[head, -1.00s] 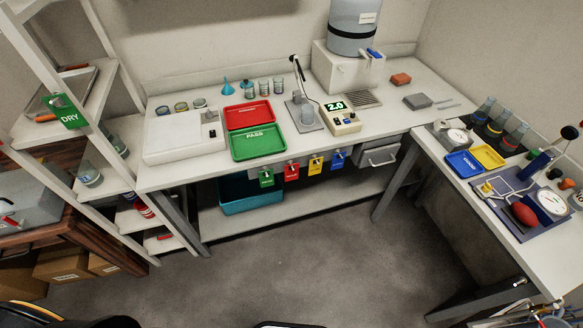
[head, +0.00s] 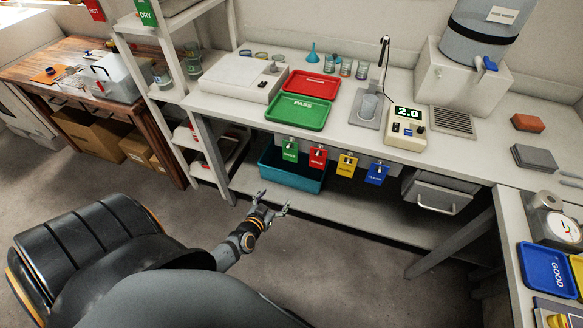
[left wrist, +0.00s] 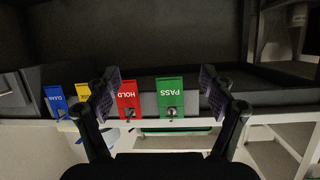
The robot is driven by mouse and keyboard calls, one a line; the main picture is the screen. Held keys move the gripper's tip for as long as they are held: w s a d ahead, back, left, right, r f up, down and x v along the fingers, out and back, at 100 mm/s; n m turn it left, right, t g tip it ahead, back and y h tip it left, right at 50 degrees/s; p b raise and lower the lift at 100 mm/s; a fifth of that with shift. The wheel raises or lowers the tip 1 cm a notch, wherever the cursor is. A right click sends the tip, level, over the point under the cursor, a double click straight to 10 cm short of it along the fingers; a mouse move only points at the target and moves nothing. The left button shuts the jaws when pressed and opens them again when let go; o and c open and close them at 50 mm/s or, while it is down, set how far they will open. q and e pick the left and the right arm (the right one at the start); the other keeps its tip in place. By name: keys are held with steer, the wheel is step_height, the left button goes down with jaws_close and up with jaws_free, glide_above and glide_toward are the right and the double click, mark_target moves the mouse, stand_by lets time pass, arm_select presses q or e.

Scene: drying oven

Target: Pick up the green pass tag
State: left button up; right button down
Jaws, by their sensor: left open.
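The green pass tag (head: 290,151) hangs on a hook at the table's front edge, leftmost of the row in the head view. In the left wrist view the green tag (left wrist: 171,95) reads PASS upside down and shows between the fingers. My left gripper (head: 270,201) is open and empty, in front of and below the tag in the head view. In the left wrist view my left gripper (left wrist: 160,85) has its fingers spread to either side of the tag, apart from it. My right gripper is not in view.
Close by hang a red HOLD tag (head: 318,157), a yellow tag (head: 347,165) and a blue tag (head: 376,173). A teal bin (head: 290,181) sits on the lower shelf. Green (head: 299,112) and red trays lie on the tabletop. The floor in front is clear.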

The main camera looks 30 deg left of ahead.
mark_target(289, 150)
arm_select(q)
steer(key=w+r+n+t+y+b, duration=0.2)
steer(key=w+r+t+b, duration=0.15)
steer(key=r, duration=0.75)
steer(key=x, duration=0.7)
steer(key=b+x, duration=0.1)
steer(key=x, duration=0.2)
steer(key=shift+w+a+r, duration=0.1)
steer(key=shift+a, duration=0.2)
steer(key=shift+w+a, duration=0.1)
steer(key=shift+w, duration=0.3)
steer(key=shift+s+r, duration=0.1)
steer(key=shift+c, duration=0.5)
steer(key=c, duration=0.7)
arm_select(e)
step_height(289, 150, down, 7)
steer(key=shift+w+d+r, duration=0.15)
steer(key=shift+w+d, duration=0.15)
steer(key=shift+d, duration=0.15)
